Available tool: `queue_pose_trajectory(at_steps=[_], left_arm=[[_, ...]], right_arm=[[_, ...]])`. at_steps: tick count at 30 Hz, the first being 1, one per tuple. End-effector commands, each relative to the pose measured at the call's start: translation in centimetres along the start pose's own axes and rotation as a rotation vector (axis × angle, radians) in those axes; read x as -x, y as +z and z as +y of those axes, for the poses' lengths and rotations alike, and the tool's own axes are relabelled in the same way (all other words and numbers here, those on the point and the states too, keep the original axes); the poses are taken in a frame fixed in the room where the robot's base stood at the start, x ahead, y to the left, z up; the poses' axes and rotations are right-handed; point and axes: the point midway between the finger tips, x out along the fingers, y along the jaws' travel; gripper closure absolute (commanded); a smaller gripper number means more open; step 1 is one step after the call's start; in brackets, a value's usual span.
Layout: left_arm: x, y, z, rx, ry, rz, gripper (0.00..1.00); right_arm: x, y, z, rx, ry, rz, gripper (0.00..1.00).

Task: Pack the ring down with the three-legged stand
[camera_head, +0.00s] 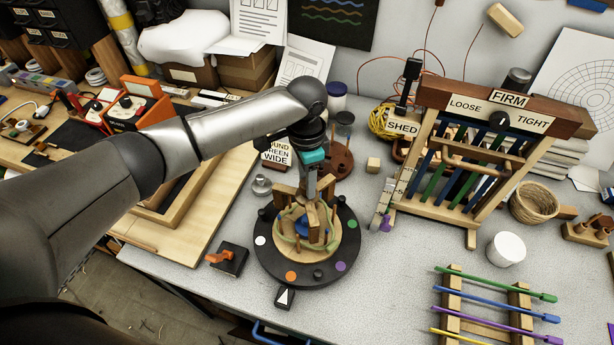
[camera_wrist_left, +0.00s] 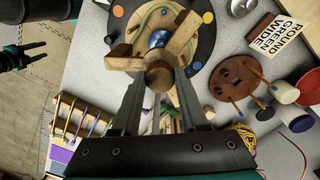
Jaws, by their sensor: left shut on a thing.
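My left gripper (camera_head: 316,198) is shut on the wooden three-legged stand (camera_wrist_left: 160,75), its fingers on either side of the round knob. The stand (camera_head: 319,217) is over the middle of the round wooden plate (camera_head: 286,240) on a dark turntable (camera_head: 270,265) with coloured dots. The pale green ring (camera_wrist_left: 150,17) lies curved around a blue centre (camera_wrist_left: 158,38) beneath the stand. I cannot tell whether the legs touch the ring. My right gripper (camera_wrist_left: 38,55) hangs empty with its fingers apart in the left wrist view, clear of the turntable.
A wooden loom-like frame (camera_head: 500,100) marked FIRM stands at right. A rack of coloured rods (camera_head: 490,305), a white cup (camera_head: 506,249) and a cane basket (camera_head: 535,202) are nearby. A block with an orange lever (camera_head: 229,260) sits left of the turntable.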

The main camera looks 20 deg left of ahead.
Motion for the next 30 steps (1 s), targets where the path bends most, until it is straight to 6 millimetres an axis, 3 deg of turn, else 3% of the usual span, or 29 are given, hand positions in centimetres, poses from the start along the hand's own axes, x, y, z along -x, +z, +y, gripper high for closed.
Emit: queue_pose_trajectory(at_steps=[30], left_arm=[[-3.6,-0.1,-0.1,0.0,0.0,0.002,1.0]], right_arm=[[-1.6,0.2,0.0,-0.001,0.001,0.0,0.5]])
